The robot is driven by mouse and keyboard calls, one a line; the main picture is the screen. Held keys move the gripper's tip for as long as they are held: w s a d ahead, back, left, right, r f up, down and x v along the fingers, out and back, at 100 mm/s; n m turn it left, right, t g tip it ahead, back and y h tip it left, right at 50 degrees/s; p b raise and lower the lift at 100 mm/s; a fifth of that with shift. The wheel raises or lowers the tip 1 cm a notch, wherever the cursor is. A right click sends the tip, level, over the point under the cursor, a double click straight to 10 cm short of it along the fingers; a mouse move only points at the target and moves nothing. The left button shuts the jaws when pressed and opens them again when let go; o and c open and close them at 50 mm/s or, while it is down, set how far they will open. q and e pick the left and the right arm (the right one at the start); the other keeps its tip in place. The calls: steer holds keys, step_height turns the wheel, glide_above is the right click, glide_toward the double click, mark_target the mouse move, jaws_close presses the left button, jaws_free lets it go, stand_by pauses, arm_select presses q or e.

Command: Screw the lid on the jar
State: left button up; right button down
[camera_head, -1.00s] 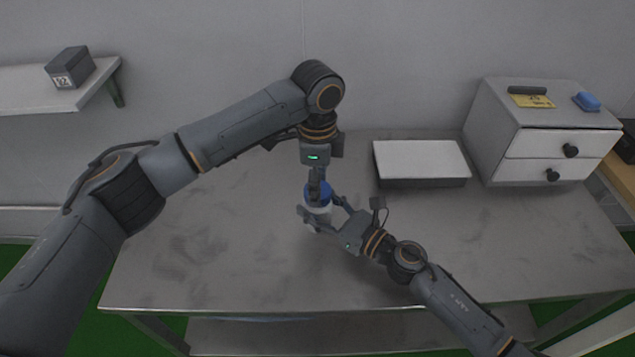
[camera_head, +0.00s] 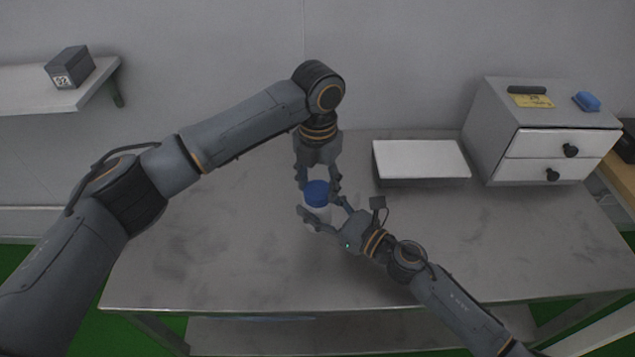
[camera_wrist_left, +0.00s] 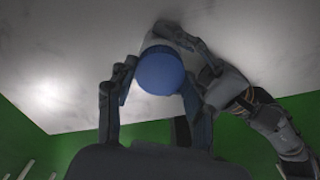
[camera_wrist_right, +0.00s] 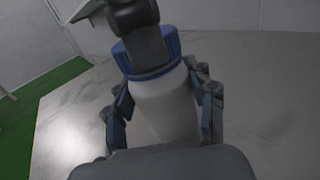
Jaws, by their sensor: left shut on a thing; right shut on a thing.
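The blue lid (camera_head: 316,193) sits on top of the white jar (camera_wrist_right: 165,104), which stands upright above the table; whether the jar touches the table is hidden. My left gripper (camera_head: 318,182) comes down from above with its fingers closed on opposite sides of the lid. The lid also shows as a blue disc between the fingers in the left wrist view (camera_wrist_left: 160,71). My right gripper (camera_head: 322,214) comes in from the right, low down, with its fingers around the jar's white body. In the right wrist view a left finger crosses in front of the lid (camera_wrist_right: 172,45).
The grey table (camera_head: 220,260) is clear around the jar. A white-topped box (camera_head: 420,158) lies behind to the right, beside a drawer cabinet (camera_head: 490,130). A yellow label (camera_head: 532,101) and a blue item (camera_head: 586,101) are on the cabinet. A dark box (camera_head: 70,68) sits on the left shelf.

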arm_select(q)
steer(key=m, duration=0.2)
steer(key=shift+r+m, duration=0.1)
steer(key=shift+m, duration=0.2)
arm_select(e)
steer(key=shift+f, duration=0.1)
arm_select(q)
steer(key=o, duration=0.8)
steer(key=shift+o, duration=0.2)
steer(key=shift+r, duration=2.2)
steer(key=shift+c, duration=0.5)
